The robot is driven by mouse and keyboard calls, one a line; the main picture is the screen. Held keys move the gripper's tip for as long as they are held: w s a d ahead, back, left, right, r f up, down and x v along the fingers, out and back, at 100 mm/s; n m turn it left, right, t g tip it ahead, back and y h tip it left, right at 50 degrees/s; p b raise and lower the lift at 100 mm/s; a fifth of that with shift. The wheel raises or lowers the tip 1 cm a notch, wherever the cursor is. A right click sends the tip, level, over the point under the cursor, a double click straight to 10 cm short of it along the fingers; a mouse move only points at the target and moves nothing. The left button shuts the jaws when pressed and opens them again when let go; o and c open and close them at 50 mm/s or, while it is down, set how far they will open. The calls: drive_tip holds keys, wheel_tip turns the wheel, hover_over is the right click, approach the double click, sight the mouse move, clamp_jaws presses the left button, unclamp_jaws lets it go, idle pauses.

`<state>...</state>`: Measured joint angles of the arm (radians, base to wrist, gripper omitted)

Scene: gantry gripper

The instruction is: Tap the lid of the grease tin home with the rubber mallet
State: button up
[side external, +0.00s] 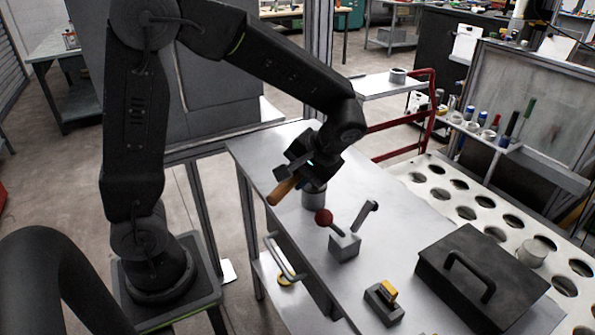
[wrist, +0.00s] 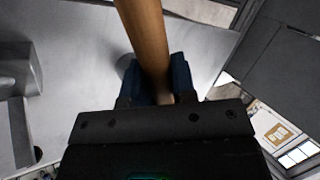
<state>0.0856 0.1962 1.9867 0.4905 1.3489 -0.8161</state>
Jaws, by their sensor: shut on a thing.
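My gripper (side external: 303,168) is shut on a brown wooden handle (side external: 284,190), over the far left part of the metal table. The handle slants down to the left in the side view. In the wrist view the handle (wrist: 146,32) runs up from between the blue fingertips (wrist: 160,80) and out of the frame. I take it for the mallet's handle; no mallet head can be made out in either view. A grey cylinder (side external: 314,197), perhaps the grease tin, stands on the table just below my gripper, partly hidden. Its lid cannot be made out.
A grey block (side external: 345,247) with a red-knobbed lever stands in front of the cylinder. A small block with a yellow top (side external: 386,298) and a black lidded box (side external: 455,265) lie nearer. A white rack with round holes (side external: 440,190) borders the table's right side.

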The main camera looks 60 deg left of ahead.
idle(0.4)
drive_tip(key=shift+f, duration=0.75)
drive_tip(key=shift+r, duration=0.15)
drive_tip(key=shift+r, duration=0.9)
drive_tip(key=shift+r, duration=2.5)
drive_tip(key=shift+w, duration=0.1)
